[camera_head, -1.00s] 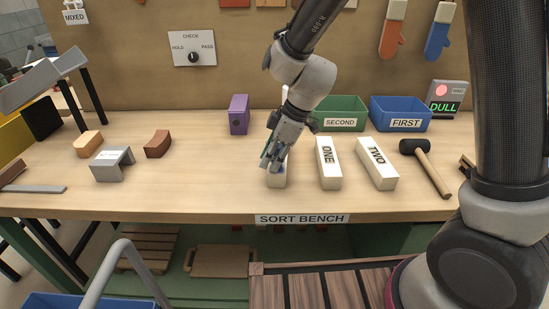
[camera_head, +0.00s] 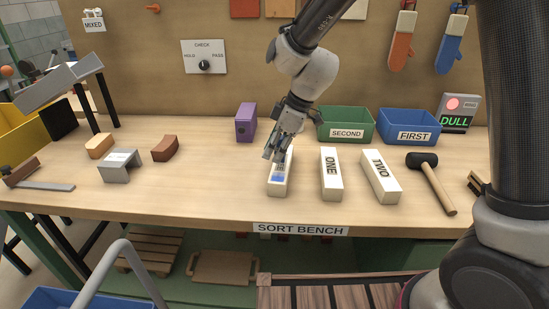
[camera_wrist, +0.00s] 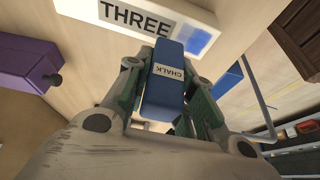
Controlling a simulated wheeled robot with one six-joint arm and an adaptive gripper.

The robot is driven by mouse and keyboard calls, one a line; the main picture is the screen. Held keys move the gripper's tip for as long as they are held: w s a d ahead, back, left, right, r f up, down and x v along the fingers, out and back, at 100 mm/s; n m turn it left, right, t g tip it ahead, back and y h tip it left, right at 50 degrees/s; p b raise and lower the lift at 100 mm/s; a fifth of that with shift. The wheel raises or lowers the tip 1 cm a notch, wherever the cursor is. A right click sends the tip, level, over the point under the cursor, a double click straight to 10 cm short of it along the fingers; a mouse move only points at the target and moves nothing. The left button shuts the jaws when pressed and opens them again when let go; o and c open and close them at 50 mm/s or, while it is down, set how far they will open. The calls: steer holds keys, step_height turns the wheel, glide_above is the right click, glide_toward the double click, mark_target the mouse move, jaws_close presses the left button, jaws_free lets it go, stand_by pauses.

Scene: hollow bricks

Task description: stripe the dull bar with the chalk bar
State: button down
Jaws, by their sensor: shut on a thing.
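My gripper (camera_head: 277,153) is shut on the blue chalk bar (camera_wrist: 165,95), which carries a CHALK label in the wrist view. It is over the far part of the cream bar (camera_head: 279,190) labelled THREE; the label also shows in the wrist view (camera_wrist: 140,18). A blue chalk smear (camera_head: 278,178) lies on this bar's top beside the label. I cannot tell whether the chalk touches the bar. Cream bars ONE (camera_head: 332,180) and TWO (camera_head: 380,180) lie to the right, their tops showing no blue. A small display (camera_head: 457,112) reads DULL in green.
A mallet (camera_head: 433,185) lies right of TWO. Green SECOND (camera_head: 345,125) and blue FIRST (camera_head: 409,127) bins stand behind the bars. A purple block (camera_head: 246,122) stands behind left.

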steer(key=shift+r, duration=2.3)
steer(key=shift+a, duration=0.15)
